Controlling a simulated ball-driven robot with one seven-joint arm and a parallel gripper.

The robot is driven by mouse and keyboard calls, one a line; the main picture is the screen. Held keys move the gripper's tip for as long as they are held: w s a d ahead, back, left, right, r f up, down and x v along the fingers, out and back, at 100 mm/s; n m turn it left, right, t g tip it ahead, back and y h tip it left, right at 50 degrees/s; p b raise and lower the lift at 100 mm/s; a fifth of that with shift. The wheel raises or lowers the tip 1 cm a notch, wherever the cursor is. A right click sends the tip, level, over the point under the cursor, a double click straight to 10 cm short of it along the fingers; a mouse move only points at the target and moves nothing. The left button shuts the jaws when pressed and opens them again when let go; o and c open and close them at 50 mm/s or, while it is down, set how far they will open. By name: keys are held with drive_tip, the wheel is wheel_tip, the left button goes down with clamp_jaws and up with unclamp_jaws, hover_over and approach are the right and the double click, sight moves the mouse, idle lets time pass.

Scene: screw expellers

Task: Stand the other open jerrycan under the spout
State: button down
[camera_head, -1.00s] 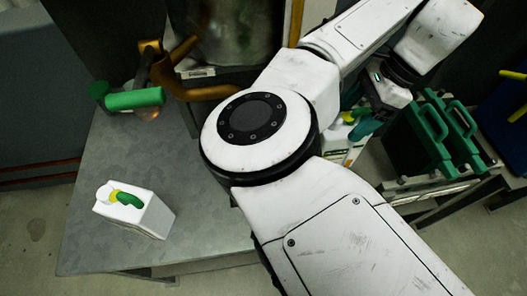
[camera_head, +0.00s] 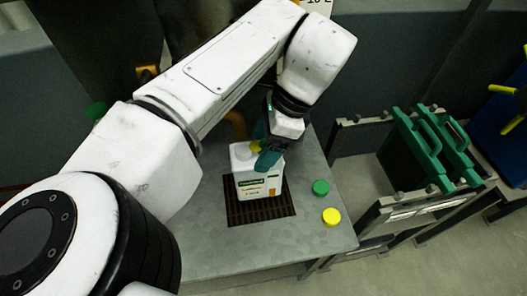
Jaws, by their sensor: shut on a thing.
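A white jerrycan (camera_head: 262,185) with a green-and-white label is upright over a dark slatted grate (camera_head: 240,214) in the grey table. I cannot tell whether its base rests on the grate. My gripper (camera_head: 268,152) comes down from above and is shut on the jerrycan at its top, at the handle. A yellow part shows at the top beside my fingers. The spout is hidden behind my arm; only a bit of brownish-yellow pipe (camera_head: 238,124) shows behind the jerrycan. The other white jerrycan is not visible now.
A green cap (camera_head: 320,187) and a yellow cap (camera_head: 332,217) lie on the table (camera_head: 290,248) right of the grate. Green upright panels with handles (camera_head: 428,150) stand in a metal rack at the right. My arm covers the table's left side.

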drive_tip(key=shift+f, duration=1.7)
unclamp_jaws()
drive_tip(key=shift+f, duration=0.1)
drive_tip(key=p+v, duration=1.1)
drive_tip(key=v, duration=0.1)
